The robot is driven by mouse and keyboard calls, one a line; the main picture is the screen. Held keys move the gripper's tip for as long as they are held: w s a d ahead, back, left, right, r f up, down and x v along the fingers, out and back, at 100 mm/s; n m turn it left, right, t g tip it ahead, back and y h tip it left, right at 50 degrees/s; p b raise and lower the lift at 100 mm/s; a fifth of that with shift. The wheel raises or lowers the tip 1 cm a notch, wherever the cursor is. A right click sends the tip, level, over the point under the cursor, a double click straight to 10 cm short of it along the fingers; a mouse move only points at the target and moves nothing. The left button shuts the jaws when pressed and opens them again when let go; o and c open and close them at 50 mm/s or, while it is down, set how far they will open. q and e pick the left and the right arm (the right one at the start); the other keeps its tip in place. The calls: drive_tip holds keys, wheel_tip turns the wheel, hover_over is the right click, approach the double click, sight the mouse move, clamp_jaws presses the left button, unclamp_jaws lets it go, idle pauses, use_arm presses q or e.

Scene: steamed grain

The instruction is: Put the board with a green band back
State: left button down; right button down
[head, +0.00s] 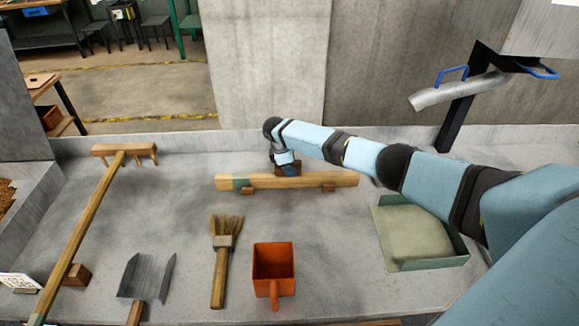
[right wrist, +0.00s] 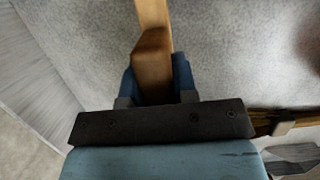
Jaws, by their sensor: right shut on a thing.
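The board (head: 305,181) is a long wooden bar with a green band near its left end. It lies level across the back middle of the grey worktop in the head view, with small wooden blocks at its lower edge. My right gripper (head: 288,170) is at the middle of the board from above, shut on its wood. In the right wrist view my right gripper (right wrist: 157,85) has blue fingers on both sides of the board's wooden part (right wrist: 153,55). The green band is out of that view. I cannot tell whether the board touches the blocks. My left gripper is not in view.
A long wooden rake (head: 85,230) lies at the left. A grey scoop (head: 146,277), a brush (head: 221,270) and an orange box (head: 273,262) are in front of the board. A green tray (head: 437,264) stands at the right. A low wall (head: 180,143) runs behind.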

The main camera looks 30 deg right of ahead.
drive_tip(key=shift+f, duration=0.25)
idle(0.4)
drive_tip(key=c, duration=0.8)
unclamp_jaws()
drive_tip(key=v, duration=1.4)
drive_tip(key=shift+d, duration=0.1)
